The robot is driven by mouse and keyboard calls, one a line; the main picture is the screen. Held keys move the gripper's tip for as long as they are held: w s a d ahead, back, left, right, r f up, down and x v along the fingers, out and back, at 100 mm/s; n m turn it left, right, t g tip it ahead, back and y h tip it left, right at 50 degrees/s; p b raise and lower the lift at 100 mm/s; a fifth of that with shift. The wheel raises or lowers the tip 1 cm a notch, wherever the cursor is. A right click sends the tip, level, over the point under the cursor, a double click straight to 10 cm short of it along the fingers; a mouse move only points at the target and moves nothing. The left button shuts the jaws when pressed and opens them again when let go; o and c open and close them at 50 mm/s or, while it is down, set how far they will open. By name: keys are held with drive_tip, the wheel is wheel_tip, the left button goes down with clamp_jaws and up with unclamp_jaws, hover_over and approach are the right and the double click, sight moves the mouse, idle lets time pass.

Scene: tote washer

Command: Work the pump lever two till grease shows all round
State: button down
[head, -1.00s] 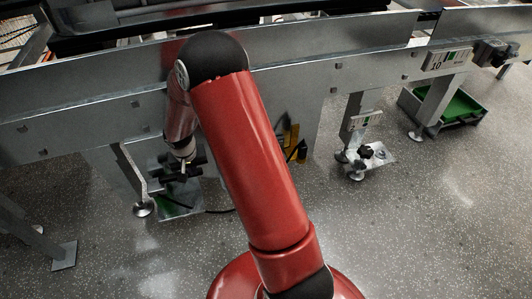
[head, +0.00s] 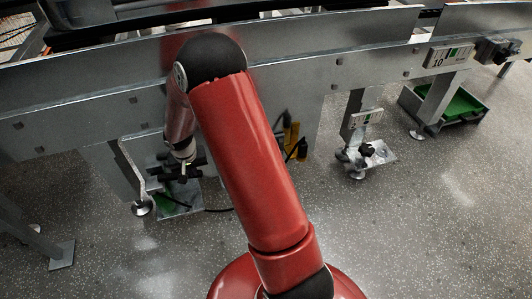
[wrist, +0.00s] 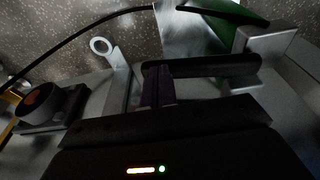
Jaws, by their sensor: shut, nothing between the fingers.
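My gripper (head: 184,168) is at the lower left part of the conveyor frame, among dark bars beside a metal leg. In the wrist view its black body fills the bottom, and the narrow fingers (wrist: 157,88) are shut with nothing between them. A dark round-ended bar (wrist: 205,68) lies across in front of the fingers. I cannot tell whether it is the pump lever or whether the fingers touch it. A dark round part with a reddish face (wrist: 42,101) sits at left. I can make out no grease; the shade hides detail.
The conveyor rail (head: 90,122) runs above. A green tray (head: 460,105) stands right.

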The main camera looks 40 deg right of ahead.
drive_tip(key=shift+b+x, duration=0.6)
drive_tip(key=shift+x, duration=0.4)
drive_tip(key=shift+s+r, duration=0.1)
drive_tip(key=shift+s, duration=0.1)
drive_tip(key=shift+w+p+v, duration=0.2)
drive_tip(key=shift+p+v, duration=0.45)
drive_tip(key=shift+v, duration=0.25)
drive_tip(key=shift+w+p+v, duration=0.15)
drive_tip(key=shift+p+v, duration=0.5)
drive_tip(key=shift+v, duration=0.3)
drive_tip(key=shift+w+p+v, duration=0.2)
drive_tip(key=shift+p+v, duration=0.45)
drive_tip(key=shift+v, duration=0.25)
drive_tip(key=shift+d+r, duration=0.1)
drive_tip(key=shift+r, duration=0.05)
